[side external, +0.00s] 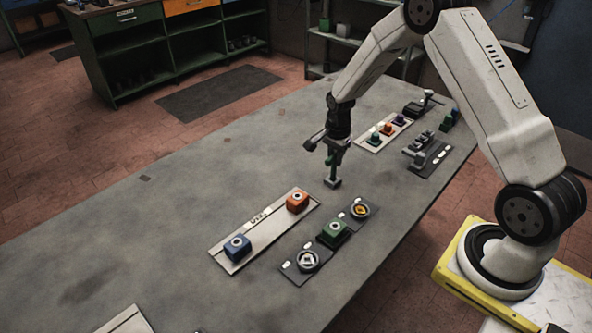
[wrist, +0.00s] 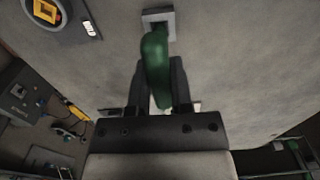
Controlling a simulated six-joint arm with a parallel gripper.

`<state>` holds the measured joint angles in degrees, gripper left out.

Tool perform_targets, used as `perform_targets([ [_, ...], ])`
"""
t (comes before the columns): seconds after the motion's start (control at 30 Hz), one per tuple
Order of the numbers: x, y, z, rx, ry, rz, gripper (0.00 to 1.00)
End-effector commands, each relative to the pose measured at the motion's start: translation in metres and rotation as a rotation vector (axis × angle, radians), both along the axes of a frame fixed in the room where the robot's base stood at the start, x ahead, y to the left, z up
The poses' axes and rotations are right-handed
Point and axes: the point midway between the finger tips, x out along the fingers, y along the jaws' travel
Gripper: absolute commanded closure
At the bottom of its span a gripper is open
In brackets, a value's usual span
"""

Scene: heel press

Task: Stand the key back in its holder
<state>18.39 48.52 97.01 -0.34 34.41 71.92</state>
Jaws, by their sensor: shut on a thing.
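The key (wrist: 156,65) is green with a rounded handle in the wrist view. My gripper (wrist: 158,85) is shut on it, one dark finger on each side. In the side view my gripper (side external: 338,146) points down over the table, and the green key (side external: 335,161) hangs upright below it. A small grey square holder (side external: 332,184) is on the table directly under the key. In the wrist view the holder (wrist: 151,16) has a dark middle, partly hidden by the key's end. I cannot tell whether the key's tip is inside the holder or just above it.
A dark panel (side external: 293,272) with two round dials and a green block lies in front. Beside it is a pale board (side external: 224,252) with a blue and an orange block. More small fittings (side external: 389,129) stand behind to the right. The table's left is mostly clear.

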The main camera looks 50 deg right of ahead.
Motion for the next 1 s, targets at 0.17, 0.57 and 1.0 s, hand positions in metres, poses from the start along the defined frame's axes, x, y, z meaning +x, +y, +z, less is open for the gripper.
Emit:
perform_targets([
  [0.17,0.0003,-0.0001,-0.0013,0.000,-0.001,0.000,1.00],
  [0.57,0.0003,-0.0001,-0.0030,0.000,-0.001,0.000,0.36],
  [1.0,0.0001,0.0000,-0.0006,0.000,0.000,0.000,0.33],
])
